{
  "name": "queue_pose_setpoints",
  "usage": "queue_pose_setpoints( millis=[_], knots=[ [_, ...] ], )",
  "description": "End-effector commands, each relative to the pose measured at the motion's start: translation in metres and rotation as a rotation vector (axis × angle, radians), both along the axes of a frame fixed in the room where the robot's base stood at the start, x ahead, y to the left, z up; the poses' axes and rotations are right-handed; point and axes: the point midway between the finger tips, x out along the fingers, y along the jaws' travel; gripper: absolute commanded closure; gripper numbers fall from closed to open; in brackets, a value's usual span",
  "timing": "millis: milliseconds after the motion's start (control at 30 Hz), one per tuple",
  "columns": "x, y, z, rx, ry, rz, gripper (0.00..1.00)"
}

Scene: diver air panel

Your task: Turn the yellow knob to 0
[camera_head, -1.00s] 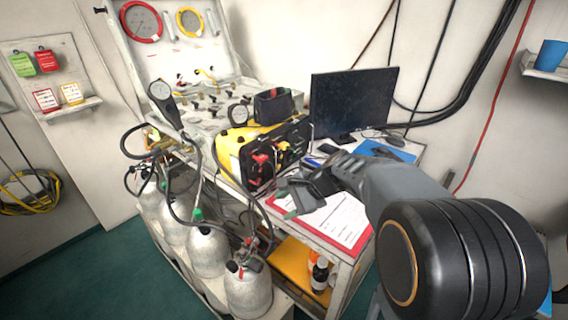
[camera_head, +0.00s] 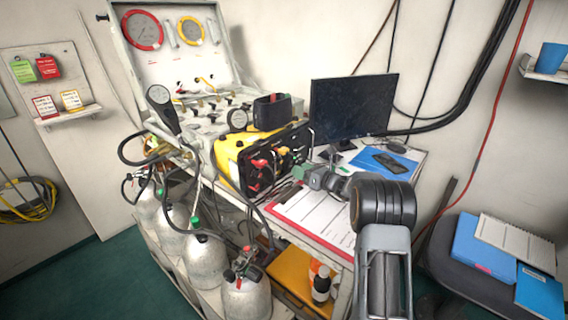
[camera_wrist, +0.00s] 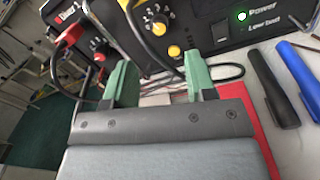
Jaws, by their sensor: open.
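In the head view my gripper (camera_head: 301,173) is beside the front of the yellow case (camera_head: 229,156). The knob cannot be made out there.
A black pen (camera_wrist: 274,88) and a blue pen (camera_wrist: 302,78) lie right of the fingers. Red plugs and cables (camera_wrist: 72,32) are at left. A clipboard (camera_head: 310,212) lies below my gripper. A monitor (camera_head: 352,103) stands behind, and gas cylinders (camera_head: 205,257) stand at the left.

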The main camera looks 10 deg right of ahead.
Motion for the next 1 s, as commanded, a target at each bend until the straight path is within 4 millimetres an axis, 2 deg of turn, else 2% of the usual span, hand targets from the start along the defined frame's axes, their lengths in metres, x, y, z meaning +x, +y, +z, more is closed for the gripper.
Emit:
queue_pose_setpoints(
  millis=[200, 433, 633, 967, 1000],
  knots=[
    [0.032, 0.027, 0.0, -0.001, 0.0, 0.003, 0.49],
    [0.055, 0.045, 0.0, 0.0, 0.001, 0.001, 0.49],
    [0.063, 0.053, 0.0, -0.001, 0.0, 0.001, 0.49],
    [0.064, 0.053, 0.0, -0.001, 0.0, 0.0, 0.49],
    [0.064, 0.053, 0.0, -0.001, 0.0, 0.0, 0.53]
  ],
)
